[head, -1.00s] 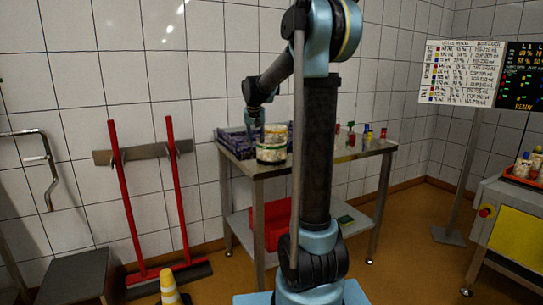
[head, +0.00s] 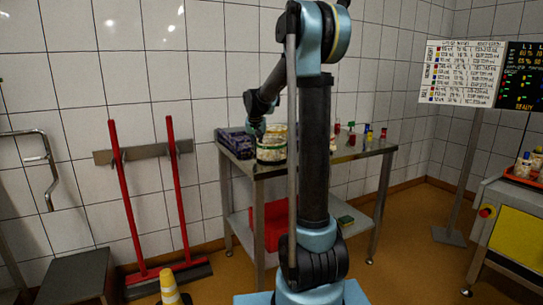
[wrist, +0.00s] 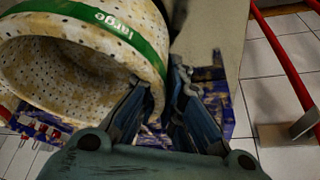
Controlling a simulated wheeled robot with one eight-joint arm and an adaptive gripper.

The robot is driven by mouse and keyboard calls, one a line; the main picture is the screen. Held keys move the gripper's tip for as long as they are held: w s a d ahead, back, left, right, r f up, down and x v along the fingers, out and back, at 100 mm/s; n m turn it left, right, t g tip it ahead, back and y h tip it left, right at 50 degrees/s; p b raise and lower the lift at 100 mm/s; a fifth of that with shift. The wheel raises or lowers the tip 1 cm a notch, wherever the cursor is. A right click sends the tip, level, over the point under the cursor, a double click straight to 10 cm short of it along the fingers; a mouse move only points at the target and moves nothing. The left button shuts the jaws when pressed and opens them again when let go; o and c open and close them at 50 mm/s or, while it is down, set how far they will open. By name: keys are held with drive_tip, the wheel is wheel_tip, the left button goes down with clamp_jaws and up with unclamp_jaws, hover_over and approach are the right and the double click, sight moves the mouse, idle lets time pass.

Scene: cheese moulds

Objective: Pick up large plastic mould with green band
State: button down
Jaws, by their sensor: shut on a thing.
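The large plastic mould (wrist: 75,70) is cream, speckled and full of small holes, with a green band reading "large". It fills the upper left of the wrist view, its open mouth facing the camera. In the head view the mould (head: 271,153) stands on the steel table, near its left front. My gripper (wrist: 163,92) is shut on the mould's wall at the rim, one finger on each side of it. In the head view my gripper (head: 257,132) is at the mould's upper left. The fingertips are partly hidden there.
A purple crate (head: 238,142) stands left of the mould on the steel table (head: 325,155). Several small coloured bottles (head: 367,133) stand to the right. A red bin (head: 270,228) is on the lower shelf. Red-handled tools lean on the wall at left.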

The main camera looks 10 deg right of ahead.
wheel_tip(320, 180, up, 10)
idle(0.7)
idle(0.4)
